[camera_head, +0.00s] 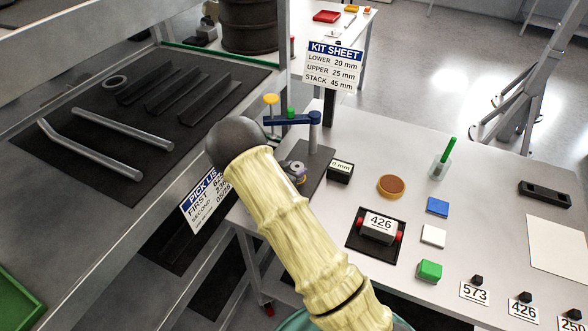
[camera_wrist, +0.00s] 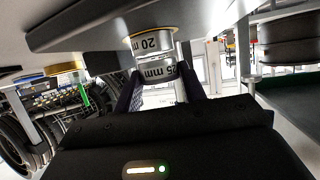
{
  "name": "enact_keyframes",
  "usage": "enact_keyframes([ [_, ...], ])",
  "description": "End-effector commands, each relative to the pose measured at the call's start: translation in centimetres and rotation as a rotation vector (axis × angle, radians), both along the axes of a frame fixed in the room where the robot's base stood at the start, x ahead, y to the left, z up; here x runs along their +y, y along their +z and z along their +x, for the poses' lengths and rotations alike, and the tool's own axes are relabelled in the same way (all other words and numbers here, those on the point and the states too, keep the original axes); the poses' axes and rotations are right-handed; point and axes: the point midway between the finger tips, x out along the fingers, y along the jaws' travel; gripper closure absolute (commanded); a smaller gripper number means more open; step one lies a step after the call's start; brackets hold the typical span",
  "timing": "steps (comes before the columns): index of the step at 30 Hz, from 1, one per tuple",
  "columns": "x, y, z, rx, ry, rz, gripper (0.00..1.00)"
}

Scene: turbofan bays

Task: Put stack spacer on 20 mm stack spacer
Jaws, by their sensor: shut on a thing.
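My gripper (camera_wrist: 160,88) is shut on a grey ring-shaped stack spacer marked 25 mm (camera_wrist: 157,72), with one finger on each side of it. The 20 mm stack spacer (camera_wrist: 152,42) is directly beside its end in the wrist view, close to a dark plate. The two rings look nearly in line, slightly tilted to each other; I cannot tell whether they touch. In the head view, my pale-sleeved arm hides the gripper, and a small grey round part (camera_head: 296,170) shows just past it on the dark base plate (camera_head: 318,172).
A blue clamp arm (camera_head: 292,119) on a post reaches over the base plate. The kit sheet sign (camera_head: 333,66) stands behind it. A small black labelled box (camera_head: 340,171) and a brown round dish (camera_head: 391,186) are to the right. A grey shelf with bars is at the left.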

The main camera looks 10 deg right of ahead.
Motion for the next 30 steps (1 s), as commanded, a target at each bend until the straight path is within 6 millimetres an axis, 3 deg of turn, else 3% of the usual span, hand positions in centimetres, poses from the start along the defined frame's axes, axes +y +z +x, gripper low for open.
enact_keyframes([
  [13, 0.01, -0.77, 0.05, -0.002, 0.001, -0.001, 0.91],
  [14, 0.02, -0.72, 0.02, -0.002, 0.001, 0.0, 0.53],
  [16, 0.02, -0.69, 0.02, -0.002, 0.001, 0.0, 0.4],
  [30, 0.55, -0.21, -0.41, -0.001, 0.001, 0.001, 0.38],
])
